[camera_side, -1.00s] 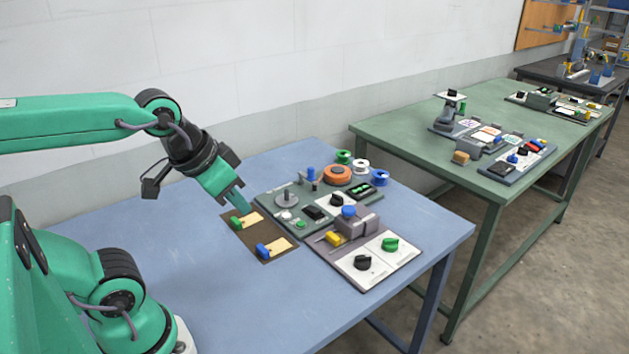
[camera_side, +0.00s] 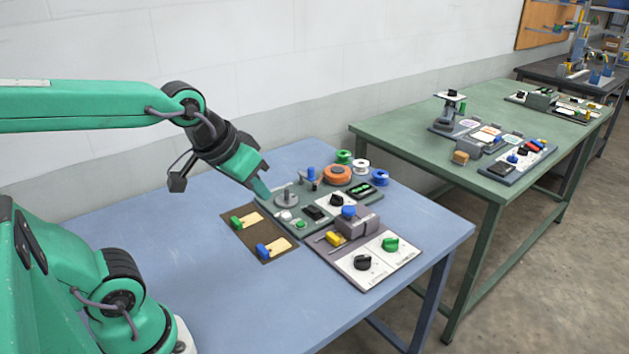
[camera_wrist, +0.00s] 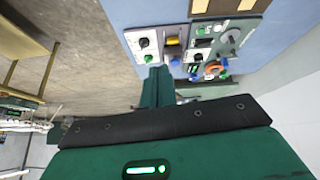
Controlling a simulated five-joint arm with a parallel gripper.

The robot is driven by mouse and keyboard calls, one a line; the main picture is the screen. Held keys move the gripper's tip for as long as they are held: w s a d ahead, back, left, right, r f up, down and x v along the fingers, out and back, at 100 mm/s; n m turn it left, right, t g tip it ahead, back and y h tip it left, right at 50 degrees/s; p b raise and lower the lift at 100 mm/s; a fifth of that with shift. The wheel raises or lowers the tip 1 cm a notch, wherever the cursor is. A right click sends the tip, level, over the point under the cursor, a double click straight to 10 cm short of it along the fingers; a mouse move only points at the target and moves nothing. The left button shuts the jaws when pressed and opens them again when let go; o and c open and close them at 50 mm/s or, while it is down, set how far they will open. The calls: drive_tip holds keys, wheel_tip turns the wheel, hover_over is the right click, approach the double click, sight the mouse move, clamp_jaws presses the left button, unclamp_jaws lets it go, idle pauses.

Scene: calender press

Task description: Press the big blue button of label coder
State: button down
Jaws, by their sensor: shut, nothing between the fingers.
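A big blue button (camera_side: 348,211) sits on top of a grey block (camera_side: 357,225) on the near panel of the blue table. In the wrist view the blue button (camera_wrist: 174,61) shows beyond my fingers. No readable label tells which unit is the label coder. My gripper (camera_side: 264,191) is shut and empty, pointing down and to the right. In the side view its tip is left of the button, near the upper left edge of the green-grey panel. In the wrist view my gripper (camera_wrist: 160,72) points towards the panels. It appears apart from the button.
A brown board (camera_side: 270,248) with green and blue sliders lies left of the panels. The near panel has black (camera_side: 362,262) and green (camera_side: 390,244) knobs and a yellow slider (camera_side: 333,238). An orange disc (camera_side: 337,174) and spools stand behind. The table's front left is clear.

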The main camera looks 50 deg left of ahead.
drive_tip(key=w+a+n+t, duration=0.15)
drive_tip(key=w+n, duration=0.25)
drive_tip(key=w, duration=0.9)
drive_tip(key=n+t, duration=0.2)
drive_tip(key=n, duration=0.3)
hover_over(346, 211)
wheel_tip(346, 211, down, 6)
drive_tip(key=shift+f+y, duration=0.2)
drive_tip(key=shift+y, duration=0.1)
drive_tip(key=shift+f+g, duration=0.15)
drive_tip(key=shift+g, duration=0.1)
drive_tip(key=shift+f, duration=4.3)
